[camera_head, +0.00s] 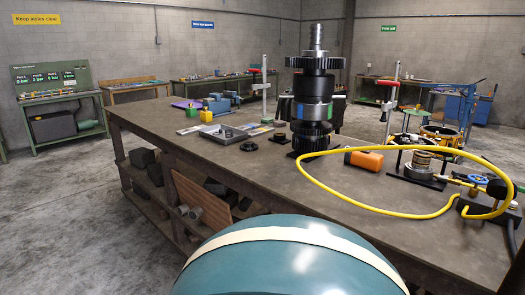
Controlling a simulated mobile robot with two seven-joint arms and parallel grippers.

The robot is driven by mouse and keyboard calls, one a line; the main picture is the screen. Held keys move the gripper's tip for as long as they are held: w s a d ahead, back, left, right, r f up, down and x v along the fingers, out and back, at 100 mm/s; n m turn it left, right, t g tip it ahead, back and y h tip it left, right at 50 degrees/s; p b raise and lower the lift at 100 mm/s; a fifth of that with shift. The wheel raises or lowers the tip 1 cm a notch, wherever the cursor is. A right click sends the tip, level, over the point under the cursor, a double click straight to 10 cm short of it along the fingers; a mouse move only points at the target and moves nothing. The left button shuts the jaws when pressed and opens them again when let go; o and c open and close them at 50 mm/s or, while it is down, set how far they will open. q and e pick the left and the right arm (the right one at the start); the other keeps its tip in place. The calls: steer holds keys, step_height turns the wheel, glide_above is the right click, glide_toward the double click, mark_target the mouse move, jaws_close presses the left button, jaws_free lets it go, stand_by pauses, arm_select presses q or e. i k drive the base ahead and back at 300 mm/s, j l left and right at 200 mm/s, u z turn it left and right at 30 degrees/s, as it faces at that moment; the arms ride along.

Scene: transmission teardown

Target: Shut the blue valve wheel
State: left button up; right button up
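The blue valve wheel (497,188) is at the right end of the workbench, close to the right edge of the view. It sits above a dark block (480,208) with brass fittings, where the yellow hose (385,212) ends. The wheel's turned position is too small to tell. Neither of my grippers is in view.
The yellow hose loops over the bench's right half. The front middle of the top is bare.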

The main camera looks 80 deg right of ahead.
mark_target(477, 179)
steer(key=u, duration=5.4)
